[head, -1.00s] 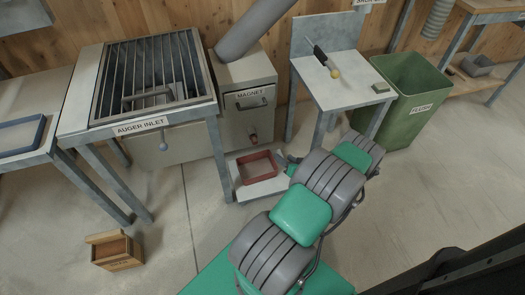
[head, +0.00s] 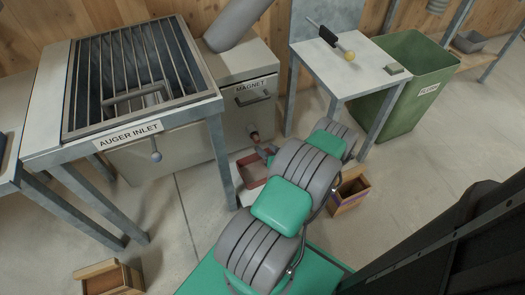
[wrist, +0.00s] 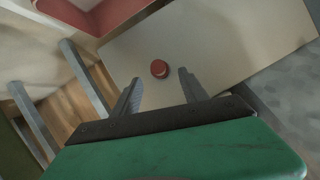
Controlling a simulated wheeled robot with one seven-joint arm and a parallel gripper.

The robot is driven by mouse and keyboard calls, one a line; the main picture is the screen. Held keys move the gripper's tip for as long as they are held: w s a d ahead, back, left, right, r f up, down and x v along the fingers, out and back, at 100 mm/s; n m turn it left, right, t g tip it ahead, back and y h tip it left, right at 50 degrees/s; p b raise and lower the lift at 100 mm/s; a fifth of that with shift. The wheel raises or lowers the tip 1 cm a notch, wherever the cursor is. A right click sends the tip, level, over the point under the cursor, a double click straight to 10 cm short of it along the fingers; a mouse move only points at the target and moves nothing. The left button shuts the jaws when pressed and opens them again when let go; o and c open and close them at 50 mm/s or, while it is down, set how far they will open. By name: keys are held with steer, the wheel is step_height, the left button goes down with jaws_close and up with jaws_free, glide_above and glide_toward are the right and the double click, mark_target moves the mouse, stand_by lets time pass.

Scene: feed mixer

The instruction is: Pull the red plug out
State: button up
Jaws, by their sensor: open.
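The red plug (head: 254,135) sticks out of the lower front of the beige magnet cabinet (head: 240,118). In the wrist view the plug (wrist: 160,68) is a small round red cap on the beige panel (wrist: 215,50). My gripper (wrist: 160,77) is open, with one finger to each side of the plug in that picture. I cannot tell whether the fingertips reach past the cap; no contact shows. In the head view my gripper (head: 266,151) is small, just below and right of the plug, and my arm partly hides it.
A red tray (head: 245,173) lies below the plug, partly behind my arm. The barred auger inlet table (head: 60,140) stands left. A small table (head: 350,80) and green bin (head: 405,105) stand right. Wooden crates are on the floor at right (head: 347,203) and lower left (head: 108,278).

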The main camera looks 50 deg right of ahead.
mark_target(258, 141)
steer(key=b+x, duration=0.2)
steer(key=x, duration=0.4)
steer(key=shift+w+d+f, duration=0.1)
steer(key=shift+d+f, duration=0.1)
steer(key=shift+d, duration=0.05)
steer(key=shift+w+d, duration=0.2)
steer(key=shift+w, duration=0.2)
jaws_close()
stand_by(0.4)
